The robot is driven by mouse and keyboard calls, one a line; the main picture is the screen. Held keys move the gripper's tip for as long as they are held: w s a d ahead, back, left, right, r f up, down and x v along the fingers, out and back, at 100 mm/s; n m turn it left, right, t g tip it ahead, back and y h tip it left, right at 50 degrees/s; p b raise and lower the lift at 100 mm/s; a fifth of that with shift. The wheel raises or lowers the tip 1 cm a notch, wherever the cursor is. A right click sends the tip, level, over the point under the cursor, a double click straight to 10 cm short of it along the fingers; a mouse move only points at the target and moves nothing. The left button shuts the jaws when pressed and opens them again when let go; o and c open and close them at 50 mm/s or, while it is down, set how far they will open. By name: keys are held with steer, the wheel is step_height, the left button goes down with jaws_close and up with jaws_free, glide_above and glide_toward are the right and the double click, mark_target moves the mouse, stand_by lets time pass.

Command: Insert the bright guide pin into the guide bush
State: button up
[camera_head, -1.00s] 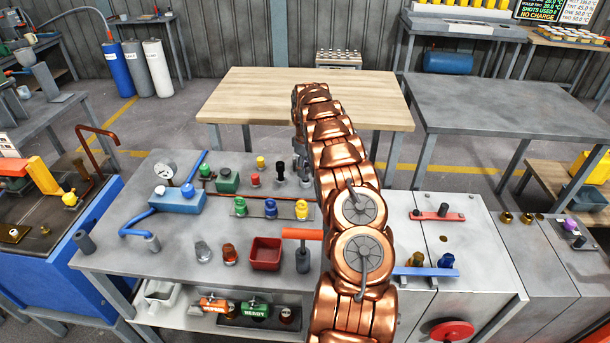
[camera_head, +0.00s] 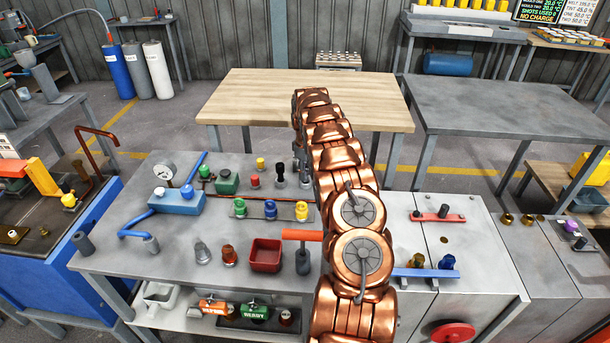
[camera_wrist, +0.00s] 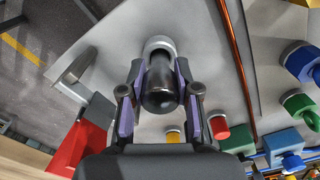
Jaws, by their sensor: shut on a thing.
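In the wrist view, my gripper (camera_wrist: 160,97) is shut on a dark, glossy, round-headed cylinder (camera_wrist: 160,84), taken as the guide pin, between purple-padded fingers. A pale grey ring (camera_wrist: 158,44), which looks like the guide bush, stands right beyond it on the grey bench. The cylinder overlaps the ring's near side, so its lower end is hidden, and I cannot tell whether it is inside the ring or above it. In the head view, my copper-coloured arm hides most of the gripper. A black-topped upright piece (camera_head: 280,172) stands just left of the arm there.
On the grey bench (camera_head: 200,250) are a red tray (camera_head: 266,254), a blue block with a gauge (camera_head: 177,200), a green block (camera_head: 228,182) and coloured knobs. A copper rod (camera_wrist: 240,60) runs right of my gripper. The wooden table (camera_head: 250,95) behind is bare.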

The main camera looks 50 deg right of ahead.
steer(key=shift+r, duration=2.95)
